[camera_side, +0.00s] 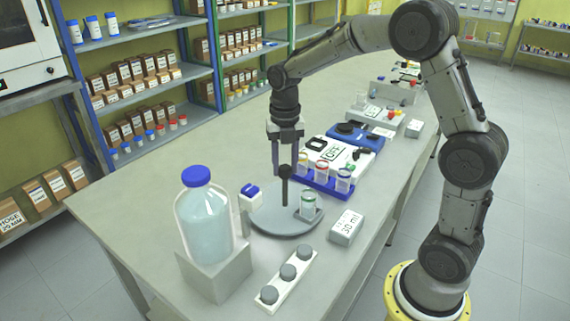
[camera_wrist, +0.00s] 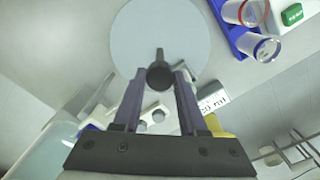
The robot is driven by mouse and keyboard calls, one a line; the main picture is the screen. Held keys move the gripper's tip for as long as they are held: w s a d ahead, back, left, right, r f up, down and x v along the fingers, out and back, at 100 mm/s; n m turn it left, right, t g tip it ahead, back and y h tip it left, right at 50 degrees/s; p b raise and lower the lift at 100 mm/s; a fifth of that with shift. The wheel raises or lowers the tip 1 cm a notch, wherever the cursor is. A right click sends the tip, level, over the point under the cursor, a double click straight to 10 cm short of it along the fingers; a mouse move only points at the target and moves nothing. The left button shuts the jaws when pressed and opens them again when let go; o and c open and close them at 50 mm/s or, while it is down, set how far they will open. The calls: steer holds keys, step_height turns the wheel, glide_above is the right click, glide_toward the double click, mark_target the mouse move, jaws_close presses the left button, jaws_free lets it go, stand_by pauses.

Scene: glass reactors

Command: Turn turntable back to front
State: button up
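The turntable (camera_side: 262,213) is a flat grey round disc on the bench. It also shows in the wrist view (camera_wrist: 160,30). A dark upright handle with a ball knob (camera_side: 285,172) stands on it; the knob shows in the wrist view (camera_wrist: 160,77). My gripper (camera_side: 285,174) points down over the disc. Its fingers (camera_wrist: 160,72) are apart, one each side of the knob, with visible gaps.
A large blue-capped bottle (camera_side: 205,220) stands on a block at left. A white three-knob strip (camera_side: 287,280) and a labelled box (camera_side: 346,227) lie in front.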

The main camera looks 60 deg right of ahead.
steer(key=o, duration=0.5)
steer(key=shift+r, duration=0.1)
step_height(320, 180, up, 14)
steer(key=shift+f, duration=0.15)
stand_by(0.4)
